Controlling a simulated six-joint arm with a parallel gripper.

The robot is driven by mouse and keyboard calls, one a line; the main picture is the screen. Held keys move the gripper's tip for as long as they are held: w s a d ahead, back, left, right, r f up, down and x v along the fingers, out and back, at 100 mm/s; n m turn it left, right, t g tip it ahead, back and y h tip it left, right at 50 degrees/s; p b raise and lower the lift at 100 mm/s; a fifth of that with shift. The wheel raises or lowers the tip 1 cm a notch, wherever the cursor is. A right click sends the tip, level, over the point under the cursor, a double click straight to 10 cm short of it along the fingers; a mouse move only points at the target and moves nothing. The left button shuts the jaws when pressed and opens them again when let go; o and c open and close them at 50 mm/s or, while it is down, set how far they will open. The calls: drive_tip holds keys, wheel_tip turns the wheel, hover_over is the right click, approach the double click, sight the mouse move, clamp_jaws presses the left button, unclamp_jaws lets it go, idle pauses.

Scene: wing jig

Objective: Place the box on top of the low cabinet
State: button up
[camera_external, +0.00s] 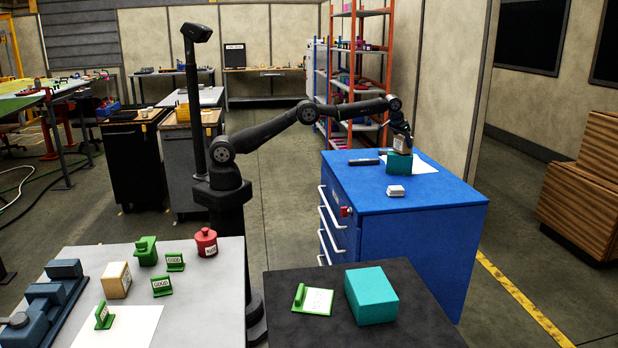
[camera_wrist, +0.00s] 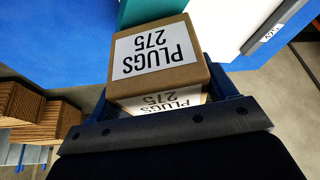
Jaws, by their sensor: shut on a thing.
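A brown cardboard box (camera_wrist: 157,65) with white labels reading "PLUGS 275" is held in my gripper, with blue fingers at its sides in the wrist view (camera_wrist: 168,98). In the external view the box (camera_external: 402,144) is over the far part of the blue low cabinet (camera_external: 420,195), and my gripper (camera_external: 402,133) is at its top. The box appears directly above a teal block (camera_external: 399,164) on the cabinet; I cannot tell whether they touch. The teal block also shows at the top edge of the wrist view (camera_wrist: 150,10).
A dark table (camera_external: 340,333) with a larger teal box (camera_external: 371,296) stands nearer the camera.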

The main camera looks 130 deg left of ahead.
drive_tip(key=s+a+n, duration=0.1)
drive_tip(key=s+a, duration=0.7)
drive_tip(key=shift+s+a+f, duration=0.2)
drive_tip(key=shift+s+f, duration=0.05)
drive_tip(key=shift+f, duration=1.5)
drive_tip(key=shift+s+a+f, duration=0.25)
drive_tip(key=shift+s+f, duration=0.05)
drive_tip(key=shift+f, duration=1.5)
drive_tip(key=shift+s+a+f, duration=0.2)
drive_tip(key=shift+s+f, duration=0.05)
drive_tip(key=shift+f, duration=1.5)
drive_tip(key=shift+f, duration=0.15)
drive_tip(key=o, duration=1.1)
drive_tip(key=shift+n, duration=0.3)
drive_tip(key=v, duration=1.2)
drive_tip(key=shift+w, duration=0.25)
